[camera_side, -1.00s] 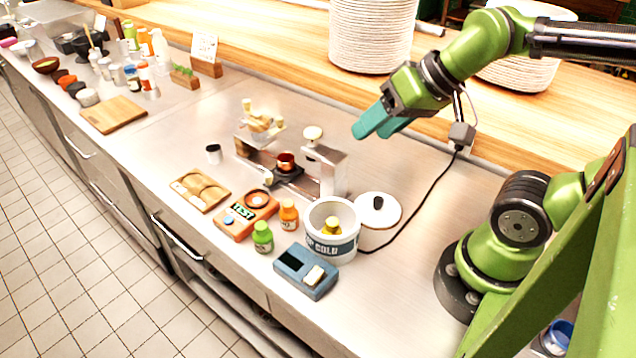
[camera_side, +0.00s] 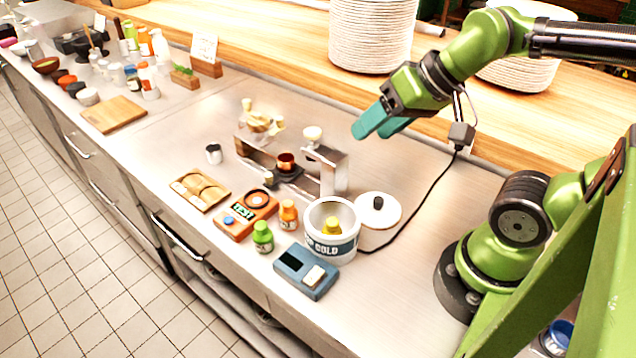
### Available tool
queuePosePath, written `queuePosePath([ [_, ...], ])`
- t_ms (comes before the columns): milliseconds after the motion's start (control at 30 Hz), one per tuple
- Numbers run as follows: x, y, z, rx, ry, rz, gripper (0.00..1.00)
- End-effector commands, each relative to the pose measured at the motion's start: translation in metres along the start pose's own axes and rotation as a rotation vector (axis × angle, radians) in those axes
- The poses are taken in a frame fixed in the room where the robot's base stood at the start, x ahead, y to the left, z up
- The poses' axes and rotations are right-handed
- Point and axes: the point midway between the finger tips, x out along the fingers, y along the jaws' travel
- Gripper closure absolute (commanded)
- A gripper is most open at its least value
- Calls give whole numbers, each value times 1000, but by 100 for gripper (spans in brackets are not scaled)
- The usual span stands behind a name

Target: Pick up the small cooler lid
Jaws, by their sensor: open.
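The small cooler lid (camera_side: 378,209) is a white disc with a black knob on top. It lies on a white round body just behind and to the right of the open white cooler tub (camera_side: 332,231) marked "COLD". A yellow-capped bottle (camera_side: 331,226) stands inside the tub. My gripper (camera_side: 377,129) has teal fingers and is open and empty. It hangs in the air above the back of the steel counter, higher than the lid and apart from it.
A metal stand (camera_side: 326,171) with a copper cup (camera_side: 286,161) is left of the lid. A blue device (camera_side: 306,272), green bottle (camera_side: 262,237), orange bottle (camera_side: 288,214) and orange meter (camera_side: 247,214) stand in front. A black cable (camera_side: 424,206) runs right of the lid.

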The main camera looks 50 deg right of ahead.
Motion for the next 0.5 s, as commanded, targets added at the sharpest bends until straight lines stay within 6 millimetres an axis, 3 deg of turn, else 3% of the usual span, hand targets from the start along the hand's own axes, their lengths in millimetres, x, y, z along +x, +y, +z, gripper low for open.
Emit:
queuePosePath([
  [133,15,10,-4,20,-62,48,46],
  [233,31,29,-9,-66,-176,125,46],
  [367,46,60,-13,-329,-391,202,46],
  [500,48,81,-15,-588,-567,203,46],
])
